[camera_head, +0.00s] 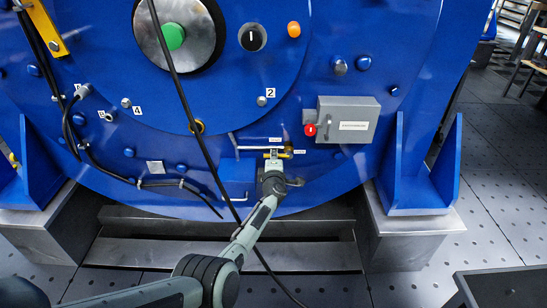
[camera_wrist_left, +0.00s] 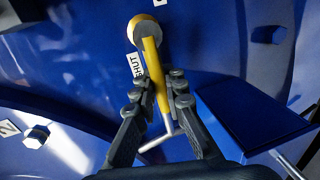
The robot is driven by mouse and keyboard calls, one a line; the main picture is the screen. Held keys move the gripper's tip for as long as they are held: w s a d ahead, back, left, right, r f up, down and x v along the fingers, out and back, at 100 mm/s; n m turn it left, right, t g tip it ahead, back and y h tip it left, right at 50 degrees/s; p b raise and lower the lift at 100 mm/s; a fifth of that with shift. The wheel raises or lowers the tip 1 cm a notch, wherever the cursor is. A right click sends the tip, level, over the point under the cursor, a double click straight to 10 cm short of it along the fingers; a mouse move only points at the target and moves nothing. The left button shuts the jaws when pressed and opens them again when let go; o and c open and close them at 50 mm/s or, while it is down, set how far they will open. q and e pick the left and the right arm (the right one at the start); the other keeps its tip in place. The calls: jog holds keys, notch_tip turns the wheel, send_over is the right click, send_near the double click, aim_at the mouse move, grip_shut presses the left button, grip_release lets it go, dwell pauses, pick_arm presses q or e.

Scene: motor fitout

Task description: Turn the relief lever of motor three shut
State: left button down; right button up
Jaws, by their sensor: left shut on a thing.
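The relief lever is a yellow bar (camera_wrist_left: 153,72) on a round brass hub (camera_wrist_left: 146,30) in the left wrist view. A white label reading SHUT (camera_wrist_left: 136,64) is right beside the bar, on its left. My left gripper (camera_wrist_left: 160,84) is shut on the yellow bar, with a finger on each side of it. In the head view my left gripper (camera_head: 273,160) reaches up to the small yellow fitting (camera_head: 276,155) low on the blue motor housing (camera_head: 330,30); the fingers partly hide it. My right gripper is not in view.
A grey box (camera_head: 347,120) with a red knob (camera_head: 310,130) sits right of the lever. A blue block (camera_wrist_left: 250,115) juts out beside the fingers. A black cable (camera_head: 190,110) crosses in front of the housing.

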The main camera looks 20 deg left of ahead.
pick_arm(q)
jog(key=c, duration=1.6)
grip_release()
jog(key=shift+o, duration=0.2)
